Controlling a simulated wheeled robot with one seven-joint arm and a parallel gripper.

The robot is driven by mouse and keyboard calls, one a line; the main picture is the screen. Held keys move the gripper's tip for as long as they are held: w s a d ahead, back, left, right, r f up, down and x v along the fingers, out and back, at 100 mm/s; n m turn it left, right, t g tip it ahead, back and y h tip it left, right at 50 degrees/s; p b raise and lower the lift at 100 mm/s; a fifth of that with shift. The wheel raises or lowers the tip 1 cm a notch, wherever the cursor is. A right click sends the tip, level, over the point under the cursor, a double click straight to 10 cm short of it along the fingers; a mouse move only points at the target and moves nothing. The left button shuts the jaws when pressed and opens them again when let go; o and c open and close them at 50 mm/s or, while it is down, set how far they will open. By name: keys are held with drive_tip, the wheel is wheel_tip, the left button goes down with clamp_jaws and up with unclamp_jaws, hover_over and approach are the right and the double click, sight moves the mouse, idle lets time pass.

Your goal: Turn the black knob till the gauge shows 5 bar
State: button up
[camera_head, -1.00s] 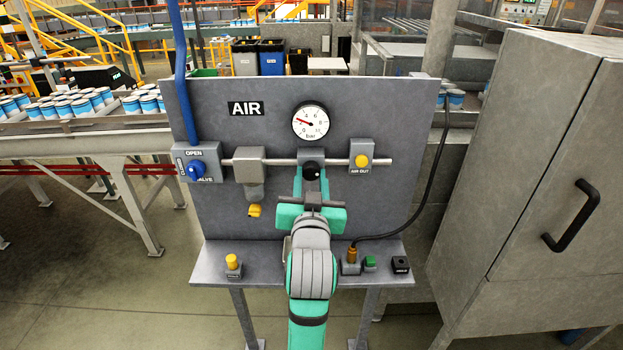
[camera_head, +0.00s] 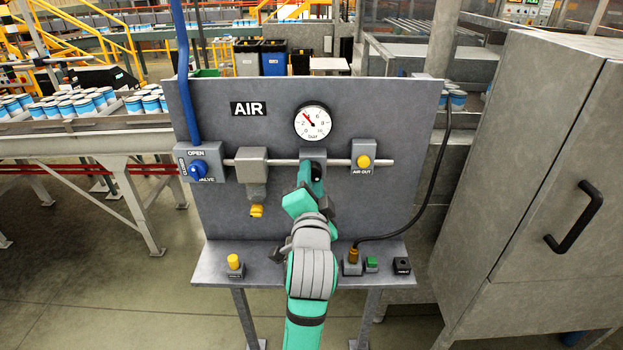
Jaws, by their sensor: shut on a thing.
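The round white gauge (camera_head: 312,122) marked "bar" is on the grey panel. Its red needle points up and left, close to the 4 mark. The black knob (camera_head: 316,171) is below it, on the front of a grey regulator block (camera_head: 313,155), and is mostly hidden by my gripper. My gripper (camera_head: 311,178) is shut on the knob, with its teal fingers rolled to a slant.
A blue valve knob (camera_head: 197,169) is at the left of the pipe and a yellow AIR OUT button (camera_head: 363,161) at the right. A yellow-tipped filter (camera_head: 256,211) hangs left of my gripper. Small buttons stand on the shelf (camera_head: 215,268) below. A grey cabinet (camera_head: 540,170) fills the right.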

drive_tip(key=shift+r+m, duration=0.1)
drive_tip(key=shift+m, duration=1.1)
drive_tip(key=shift+d, duration=0.1)
drive_tip(key=o, duration=1.1)
drive_tip(key=shift+c, duration=0.2)
